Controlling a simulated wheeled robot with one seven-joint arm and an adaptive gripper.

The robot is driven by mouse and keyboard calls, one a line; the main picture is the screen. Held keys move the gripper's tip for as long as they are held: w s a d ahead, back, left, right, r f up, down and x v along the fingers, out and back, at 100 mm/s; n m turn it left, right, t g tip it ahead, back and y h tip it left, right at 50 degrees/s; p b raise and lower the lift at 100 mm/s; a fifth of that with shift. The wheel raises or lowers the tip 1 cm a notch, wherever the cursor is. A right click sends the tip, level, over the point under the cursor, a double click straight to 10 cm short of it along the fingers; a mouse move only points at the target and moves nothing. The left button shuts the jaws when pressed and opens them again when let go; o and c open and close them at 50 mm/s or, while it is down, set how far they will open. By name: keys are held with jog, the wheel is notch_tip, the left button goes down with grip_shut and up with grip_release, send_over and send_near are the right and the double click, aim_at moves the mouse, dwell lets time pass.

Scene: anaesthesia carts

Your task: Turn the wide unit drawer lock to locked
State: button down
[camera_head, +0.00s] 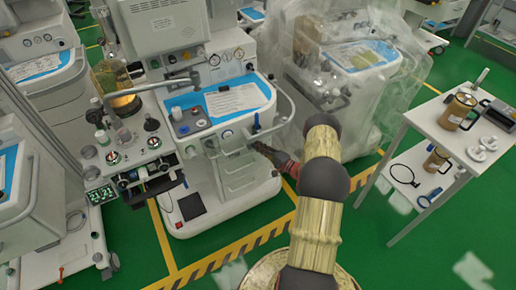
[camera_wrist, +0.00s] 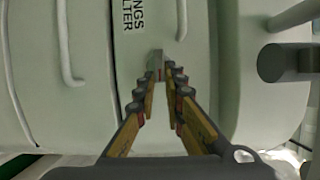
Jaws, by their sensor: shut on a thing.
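My gripper (camera_head: 258,148) reaches in from the right at the upper drawer front. In the wrist view my gripper (camera_wrist: 164,84) has its fingertips close together on a small grey lock key (camera_wrist: 155,60) on the pale drawer front. The fingertips hide part of the key, and I cannot tell which way the lock is turned. In the head view the lock is too small to make out.
Drawer handles (camera_wrist: 67,45) run along the panel at the left of the wrist view. A dark cylinder (camera_wrist: 278,62) stands out at the right. In the head view a plastic-covered machine (camera_head: 350,80) is behind my arm, and a white side table (camera_head: 425,125) is at the right.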

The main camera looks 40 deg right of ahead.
jog(key=shift+f, duration=0.1)
jog(key=c, duration=2.2)
grip_release()
jog(key=shift+o, duration=0.2)
jog(key=s+d, duration=0.2)
jog(key=s, duration=1)
